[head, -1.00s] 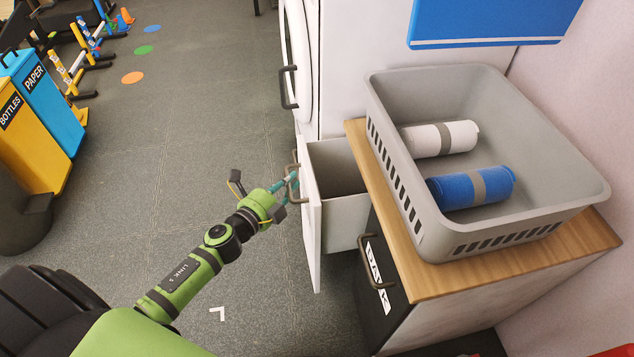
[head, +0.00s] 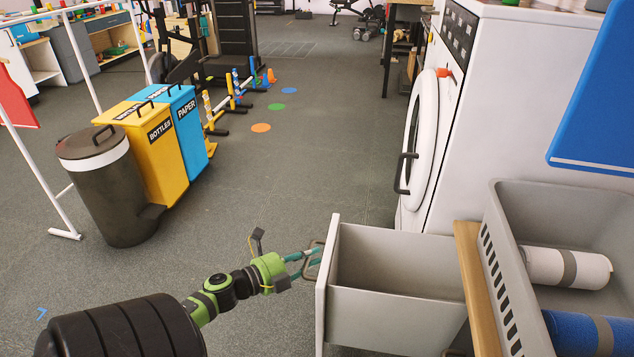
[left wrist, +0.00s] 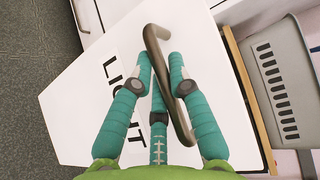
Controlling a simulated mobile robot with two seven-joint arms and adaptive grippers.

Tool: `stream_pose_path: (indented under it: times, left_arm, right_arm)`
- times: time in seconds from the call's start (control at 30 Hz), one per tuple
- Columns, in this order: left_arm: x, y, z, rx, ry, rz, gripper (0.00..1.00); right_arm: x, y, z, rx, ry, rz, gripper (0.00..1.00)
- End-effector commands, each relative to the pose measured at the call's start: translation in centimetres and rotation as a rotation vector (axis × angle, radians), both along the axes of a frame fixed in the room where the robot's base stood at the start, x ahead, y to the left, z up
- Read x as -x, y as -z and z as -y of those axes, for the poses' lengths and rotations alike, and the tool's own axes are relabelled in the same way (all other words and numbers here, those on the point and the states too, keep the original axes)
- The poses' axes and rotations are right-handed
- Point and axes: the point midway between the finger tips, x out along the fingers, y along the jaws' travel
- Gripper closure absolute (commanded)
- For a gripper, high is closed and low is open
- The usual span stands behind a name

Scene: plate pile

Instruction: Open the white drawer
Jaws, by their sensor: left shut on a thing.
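The white drawer (head: 395,285) is pulled well out of its cabinet, and its inside looks empty. Its front panel (left wrist: 85,110) carries dark lettering, partly hidden by my fingers. My left gripper (head: 308,258) is at the left side of the drawer front, shut on the drawer handle (head: 312,262). In the left wrist view its teal fingers (left wrist: 160,75) close around the brown-grey handle (left wrist: 165,75). My right gripper is not in view.
A grey basket (head: 500,290) with a white roll (head: 545,267) and a blue roll (head: 570,335) stands on a wooden top (head: 470,275) at right. A washing machine (head: 480,120) stands behind the drawer. Bins (head: 110,195) stand at left; floor between is clear.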

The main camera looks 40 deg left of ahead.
Motion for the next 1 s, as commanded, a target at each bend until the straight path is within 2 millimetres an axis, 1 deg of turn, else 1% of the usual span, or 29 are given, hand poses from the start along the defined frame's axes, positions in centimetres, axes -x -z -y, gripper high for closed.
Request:
stream_pose_path:
  times: [0.3,0.33,0.37,0.67,0.77,0.87,1.0]
  left_arm:
    - [0.1,0.1,0.1,-0.003,0.004,-0.001,1.0]
    - [0.1,0.1,0.1,-0.003,0.004,-0.001,0.74]
    - [0.1,0.1,0.1,-0.003,0.004,-0.001,0.7]
    - [0.1,0.0,0.0,-0.001,0.001,-0.001,0.7]
    - [0.6,0.0,-0.1,0.0,0.001,-0.002,0.7]
    - [1.9,-0.1,-0.3,0.0,-0.002,-0.004,0.7]
    - [4.7,-0.4,-0.8,0.0,-0.001,-0.005,0.7]
  right_arm:
    - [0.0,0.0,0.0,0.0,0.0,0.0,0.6]
    - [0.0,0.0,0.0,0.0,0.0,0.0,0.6]
    - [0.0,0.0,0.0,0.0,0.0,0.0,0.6]
    - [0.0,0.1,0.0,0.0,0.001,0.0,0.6]
    - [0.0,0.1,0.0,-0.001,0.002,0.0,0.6]
    - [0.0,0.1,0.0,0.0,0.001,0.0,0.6]
    - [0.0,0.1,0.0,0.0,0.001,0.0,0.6]
